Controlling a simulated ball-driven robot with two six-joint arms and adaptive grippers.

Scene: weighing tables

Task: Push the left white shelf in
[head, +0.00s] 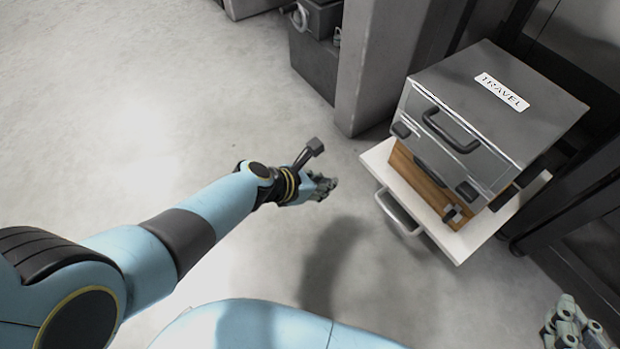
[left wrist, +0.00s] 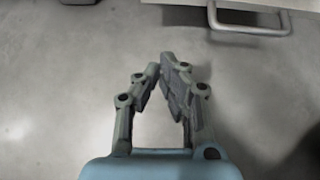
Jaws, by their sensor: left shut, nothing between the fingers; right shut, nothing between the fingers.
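The white shelf (head: 451,239) sticks out at the right of the head view, with a grey metal handle (head: 397,211) on its front. A grey case labelled TRAVEL (head: 500,108) and a brown wooden case (head: 420,180) under it rest on the shelf. In the left wrist view the shelf's handle (left wrist: 250,28) shows at the top right. My left gripper (head: 329,187) is shut and empty, in front of the shelf and apart from the handle; it also shows in the left wrist view (left wrist: 160,62). My right gripper (head: 566,322) is at the bottom right corner, shut and partly cut off.
A grey pillar (head: 375,70) stands just left of the shelf. Dark cases (head: 313,55) sit behind it at the top. Dark rack posts (head: 565,200) are at the right. The pale floor (head: 150,90) at the left is clear.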

